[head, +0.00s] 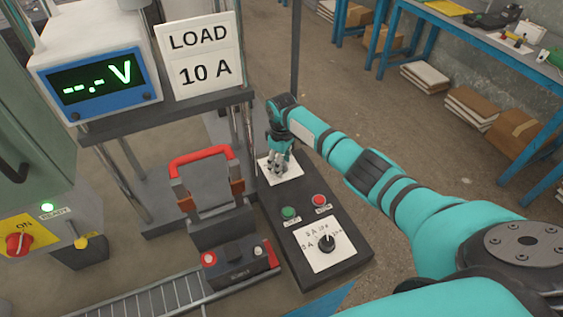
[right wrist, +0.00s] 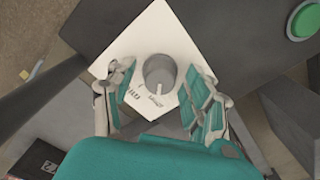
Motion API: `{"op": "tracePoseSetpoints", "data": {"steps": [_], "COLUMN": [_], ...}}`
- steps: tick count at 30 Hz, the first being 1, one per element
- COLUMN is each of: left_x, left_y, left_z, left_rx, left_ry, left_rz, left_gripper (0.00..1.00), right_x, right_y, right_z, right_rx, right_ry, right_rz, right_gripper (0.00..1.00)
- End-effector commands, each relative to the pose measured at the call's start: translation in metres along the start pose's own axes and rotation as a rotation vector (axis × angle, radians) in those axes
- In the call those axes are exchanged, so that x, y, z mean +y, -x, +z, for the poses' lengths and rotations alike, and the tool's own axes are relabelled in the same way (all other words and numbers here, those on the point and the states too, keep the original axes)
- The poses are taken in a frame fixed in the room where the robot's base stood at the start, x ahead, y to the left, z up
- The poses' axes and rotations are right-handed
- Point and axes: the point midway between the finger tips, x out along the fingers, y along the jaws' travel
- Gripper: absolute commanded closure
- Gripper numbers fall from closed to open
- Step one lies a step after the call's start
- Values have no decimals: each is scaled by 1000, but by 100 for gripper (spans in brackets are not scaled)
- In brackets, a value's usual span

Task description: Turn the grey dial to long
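The grey dial (right wrist: 160,72) sits on a white label plate (right wrist: 150,35) in the right wrist view. Small lettering shows on the plate below the dial, too small to read surely. A light mark shows on the dial's lower edge. My right gripper (right wrist: 162,76) is open, with one finger on each side of the dial and gaps between the fingers and the dial. In the head view my right gripper (head: 277,163) is over the white plate (head: 290,170) at the far end of the dark panel and hides the dial. My left gripper is not in view.
On the same panel (head: 350,262) are a green button (head: 289,213), a red button (head: 319,200) and a black knob (head: 326,243) on a white plate. Left of it stands a fixture with a red handle (head: 200,155). A "LOAD 10 A" sign (head: 200,55) and voltage display (head: 95,82) stand behind.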

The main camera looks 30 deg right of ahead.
Motion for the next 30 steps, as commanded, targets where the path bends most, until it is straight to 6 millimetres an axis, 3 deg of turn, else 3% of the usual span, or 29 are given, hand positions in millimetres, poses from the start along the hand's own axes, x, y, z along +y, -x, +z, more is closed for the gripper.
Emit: {"op": "tracePoseSetpoints", "data": {"steps": [1, 12, 23, 30], "left_x": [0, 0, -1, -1], "left_y": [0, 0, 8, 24], "left_z": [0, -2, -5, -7], "left_rx": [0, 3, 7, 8], "left_ry": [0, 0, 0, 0], "left_rz": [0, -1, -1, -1], "left_gripper": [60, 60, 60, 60], "right_x": [0, 0, -1, -1], "right_y": [0, 0, 2, 4], "right_z": [0, 0, 0, 0], "right_rx": [0, 0, 0, -1], "right_ry": [0, -1, -73, -245], "right_rz": [0, 0, -2, -4], "right_gripper": [55, 100, 100, 100]}}
